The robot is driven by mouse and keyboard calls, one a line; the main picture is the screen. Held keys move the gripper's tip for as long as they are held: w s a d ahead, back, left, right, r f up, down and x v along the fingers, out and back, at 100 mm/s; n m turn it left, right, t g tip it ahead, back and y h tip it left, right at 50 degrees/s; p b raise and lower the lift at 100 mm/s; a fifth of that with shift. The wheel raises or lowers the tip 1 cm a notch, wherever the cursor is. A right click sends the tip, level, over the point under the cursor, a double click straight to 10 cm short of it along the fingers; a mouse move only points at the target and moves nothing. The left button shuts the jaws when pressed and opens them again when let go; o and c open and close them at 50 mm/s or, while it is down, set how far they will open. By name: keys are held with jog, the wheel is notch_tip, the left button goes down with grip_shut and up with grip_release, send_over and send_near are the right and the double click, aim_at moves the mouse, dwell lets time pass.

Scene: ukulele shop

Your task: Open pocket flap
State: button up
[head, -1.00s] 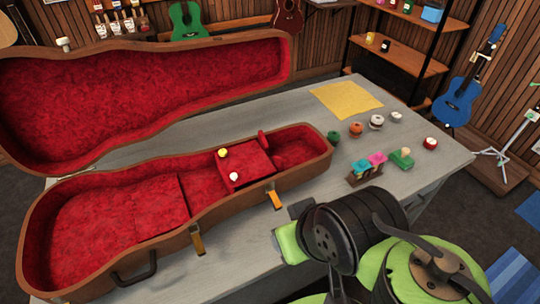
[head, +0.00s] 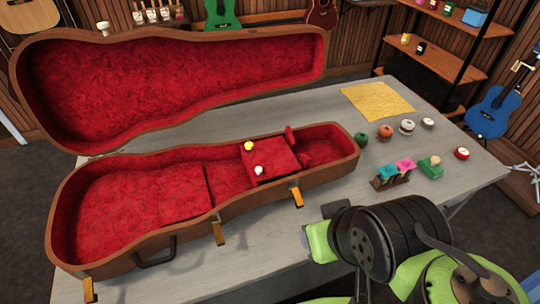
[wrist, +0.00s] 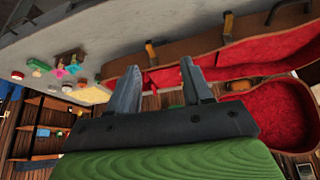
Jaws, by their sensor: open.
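An open ukulele case (head: 150,258) lies on the table, lined in red plush, its lid (head: 170,85) raised at the back. Near its narrow end is a red box-like pocket cover (head: 270,160), with a yellow knob (head: 248,146) and a white knob (head: 259,171) on it. A small red upright piece (head: 290,135) stands at its far corner. A flat red panel (head: 183,195) lies in the wide part. I cannot tell which of these is the flap. My gripper (wrist: 160,85) is open and empty in the wrist view, apart from the case (wrist: 265,30); its fingertips are not clear in the head view.
The grey table (head: 235,245) has free room in front of the case. Right of it are a small holder (head: 390,180) with coloured pieces, several small round items and a yellow cloth (head: 378,101). Orange latches (head: 297,196) and a dark handle (head: 155,256) stick out from the case front.

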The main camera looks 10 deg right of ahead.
jog(key=w+r+g+p, duration=0.1)
jog(key=w+r+p, duration=0.2)
jog(key=w+r, duration=0.35)
jog(key=m+g+p, duration=0.3)
jog(key=g+p, duration=0.2)
jog(key=p, duration=0.3)
send_over(258, 169)
notch_tip(258, 169, down, 5)
notch_tip(258, 169, down, 16)
jog(key=shift+r+b, duration=0.1)
jog(key=shift+b, duration=0.45)
grip_shut()
